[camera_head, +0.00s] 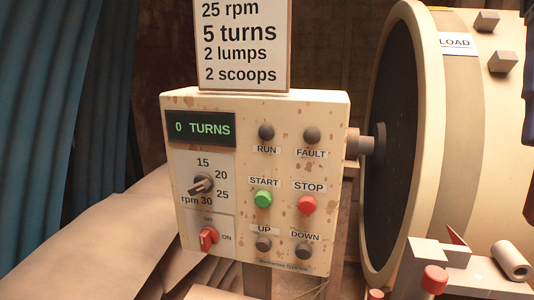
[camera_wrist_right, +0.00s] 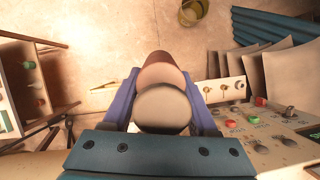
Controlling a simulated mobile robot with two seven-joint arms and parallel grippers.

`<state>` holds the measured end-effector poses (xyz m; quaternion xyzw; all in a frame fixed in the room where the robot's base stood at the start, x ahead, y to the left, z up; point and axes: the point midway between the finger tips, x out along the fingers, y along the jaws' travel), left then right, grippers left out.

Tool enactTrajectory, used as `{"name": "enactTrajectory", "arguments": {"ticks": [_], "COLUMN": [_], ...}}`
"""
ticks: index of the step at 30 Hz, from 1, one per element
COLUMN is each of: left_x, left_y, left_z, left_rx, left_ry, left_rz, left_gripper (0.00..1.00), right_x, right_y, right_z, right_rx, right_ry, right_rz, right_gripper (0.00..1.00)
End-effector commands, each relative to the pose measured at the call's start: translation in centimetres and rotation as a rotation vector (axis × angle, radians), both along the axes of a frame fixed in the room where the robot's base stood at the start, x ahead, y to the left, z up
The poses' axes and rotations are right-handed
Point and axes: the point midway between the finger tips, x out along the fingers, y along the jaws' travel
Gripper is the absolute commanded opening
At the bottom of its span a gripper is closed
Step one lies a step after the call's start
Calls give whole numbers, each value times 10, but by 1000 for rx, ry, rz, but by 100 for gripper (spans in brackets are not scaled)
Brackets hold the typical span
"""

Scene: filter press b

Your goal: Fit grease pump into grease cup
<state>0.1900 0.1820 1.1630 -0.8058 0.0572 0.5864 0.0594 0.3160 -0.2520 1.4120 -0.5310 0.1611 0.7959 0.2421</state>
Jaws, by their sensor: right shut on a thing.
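My right gripper (camera_wrist_right: 162,80) shows in the right wrist view with its blue fingers on both sides of a rounded object. This object, which may be the grease pump (camera_wrist_right: 162,108), has a pale grey-beige round end facing the camera and a brown body behind it. Its far end points away from the camera, over the floor. I cannot make out the grease cup for certain in either view. My left gripper is in neither view.
A control panel (camera_head: 225,150) reading "0 TURNS" stands in the middle of the head view, below a sign (camera_head: 243,45). A large drum (camera_head: 480,150) is at right. A block with red knobs (camera_head: 460,275) is at lower right. Open floor (camera_wrist_right: 110,60) and a yellow bucket (camera_wrist_right: 193,12) lie beyond my right gripper.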

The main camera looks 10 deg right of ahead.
Motion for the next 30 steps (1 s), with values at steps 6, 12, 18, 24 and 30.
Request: {"name": "enactTrajectory", "arguments": {"ticks": [6,12,18,24,30], "left_x": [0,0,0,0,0], "left_y": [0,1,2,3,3], "left_z": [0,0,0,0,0], "left_rx": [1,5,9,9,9], "left_ry": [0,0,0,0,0], "left_rz": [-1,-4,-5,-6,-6], "left_gripper": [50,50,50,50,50], "right_x": [0,0,-9,-24,-19], "right_y": [29,73,129,172,167], "right_z": [6,6,6,5,-2], "right_rx": [0,0,1,0,3], "right_ry": [0,-2,-2,-1,-2], "right_rz": [53,203,397,553,583], "right_gripper": [0,0,0,0,0]}}
